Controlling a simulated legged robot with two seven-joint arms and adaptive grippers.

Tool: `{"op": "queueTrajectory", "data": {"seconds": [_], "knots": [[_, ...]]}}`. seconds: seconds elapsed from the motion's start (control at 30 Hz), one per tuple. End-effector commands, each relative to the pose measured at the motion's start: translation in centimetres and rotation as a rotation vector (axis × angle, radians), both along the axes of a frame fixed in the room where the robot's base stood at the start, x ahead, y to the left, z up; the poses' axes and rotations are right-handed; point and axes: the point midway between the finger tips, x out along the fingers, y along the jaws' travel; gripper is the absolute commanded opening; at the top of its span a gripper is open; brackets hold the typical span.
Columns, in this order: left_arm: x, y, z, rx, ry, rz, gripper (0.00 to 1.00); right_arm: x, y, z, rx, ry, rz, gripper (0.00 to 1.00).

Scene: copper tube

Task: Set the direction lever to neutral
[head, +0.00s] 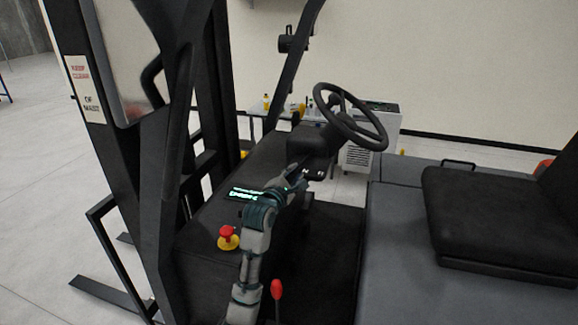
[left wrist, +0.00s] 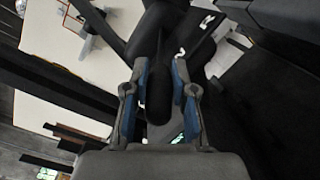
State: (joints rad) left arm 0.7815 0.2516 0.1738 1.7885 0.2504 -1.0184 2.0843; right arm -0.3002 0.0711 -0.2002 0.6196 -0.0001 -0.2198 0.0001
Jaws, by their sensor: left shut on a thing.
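The direction lever (left wrist: 158,92) shows in the left wrist view as a dark rounded handle between my two fingers. My left gripper (left wrist: 159,88) is shut on it. In the head view my left gripper (head: 301,178) is below the steering column and hides most of the lever. A dark label plate with white letters N and R (head: 313,172) sits just beyond the fingertips. In the left wrist view the N is just right of the lever and the R (left wrist: 207,21) farther up and right. Which position the lever is in I cannot tell. My right gripper is not in view.
The steering wheel (head: 350,117) stands above and right of the gripper. A red stop button (head: 228,233) and a small lit display (head: 245,195) are on the dark console beside my arm. A red-knobbed lever (head: 277,290) rises near my forearm. The black seat (head: 495,225) is at right.

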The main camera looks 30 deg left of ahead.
Motion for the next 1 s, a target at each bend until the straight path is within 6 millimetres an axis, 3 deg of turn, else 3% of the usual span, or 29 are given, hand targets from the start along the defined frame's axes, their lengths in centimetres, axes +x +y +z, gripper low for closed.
{"op": "queueTrajectory", "data": {"seconds": [0.03, 0.27, 0.67, 0.7, 0.77, 1.0], "knots": [[0.3, -0.9, -0.7, -0.012, 0.027, 0.025, 0.0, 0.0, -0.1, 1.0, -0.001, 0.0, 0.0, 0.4], [0.5, -2.6, -1.1, -0.009, 0.026, 0.129, 0.0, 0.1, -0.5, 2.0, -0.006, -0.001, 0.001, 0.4], [0.5, -2.8, -1.3, -0.005, 0.028, 0.148, 0.0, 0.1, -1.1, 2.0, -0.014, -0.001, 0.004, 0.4], [0.5, -2.8, -1.3, -0.005, 0.028, 0.148, 0.35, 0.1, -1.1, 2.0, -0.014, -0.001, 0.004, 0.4], [0.5, -2.8, -1.3, -0.004, 0.028, 0.148, 0.5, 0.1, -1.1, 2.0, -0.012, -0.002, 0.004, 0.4], [0.3, -2.7, -0.7, -0.002, 0.017, 0.148, 0.51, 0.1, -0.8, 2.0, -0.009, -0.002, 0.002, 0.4]]}}
